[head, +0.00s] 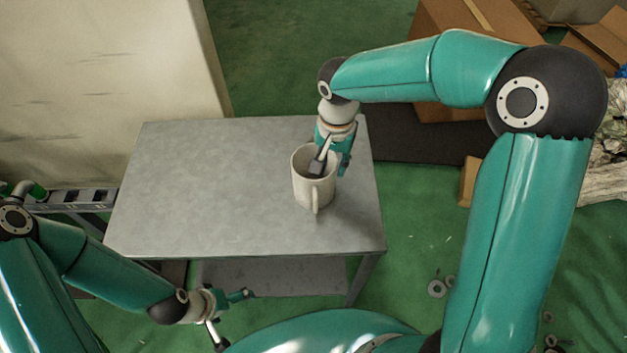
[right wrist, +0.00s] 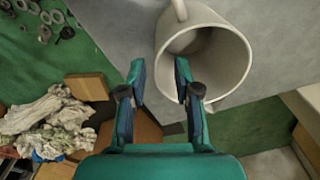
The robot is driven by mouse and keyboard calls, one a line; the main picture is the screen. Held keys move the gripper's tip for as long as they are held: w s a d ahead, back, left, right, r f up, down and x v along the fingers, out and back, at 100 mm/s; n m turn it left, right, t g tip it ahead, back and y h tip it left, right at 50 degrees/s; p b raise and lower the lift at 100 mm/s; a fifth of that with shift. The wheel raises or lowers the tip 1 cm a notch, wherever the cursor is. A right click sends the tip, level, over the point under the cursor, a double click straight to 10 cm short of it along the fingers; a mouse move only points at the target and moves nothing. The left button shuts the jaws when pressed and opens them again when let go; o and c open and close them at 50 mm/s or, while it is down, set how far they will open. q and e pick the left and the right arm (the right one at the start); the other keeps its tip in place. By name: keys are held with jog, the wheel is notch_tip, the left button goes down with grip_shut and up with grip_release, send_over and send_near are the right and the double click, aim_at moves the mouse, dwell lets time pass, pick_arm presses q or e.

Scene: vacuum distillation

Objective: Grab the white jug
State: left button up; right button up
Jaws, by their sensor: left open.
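The white jug (head: 307,191) stands upright on the right part of the grey metal table, its handle towards my body. In the right wrist view the jug (right wrist: 238,58) shows its open mouth, with the handle at the top. My right gripper (head: 332,170) is over the jug's rim from above. One finger reaches into the mouth and the other is outside the wall. The fingers of this gripper (right wrist: 160,80) are apart, with a gap between them. Whether either finger touches the wall is unclear. My left gripper (head: 229,316) is open and empty, low in front of the table's near edge.
The grey table (head: 210,190) is otherwise bare, with free room left of the jug. Cardboard boxes (head: 490,22) and crumpled cloth (head: 603,165) lie on the green floor to the right. A pale panel (head: 100,60) stands behind at the left. Metal rings (head: 436,289) lie on the floor.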

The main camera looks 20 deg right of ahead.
aim_at(332, 175)
notch_tip(332, 175, down, 5)
jog(key=shift+d+p, duration=0.15)
jog(key=shift+p, duration=0.5)
jog(key=shift+c, duration=0.2)
grip_shut()
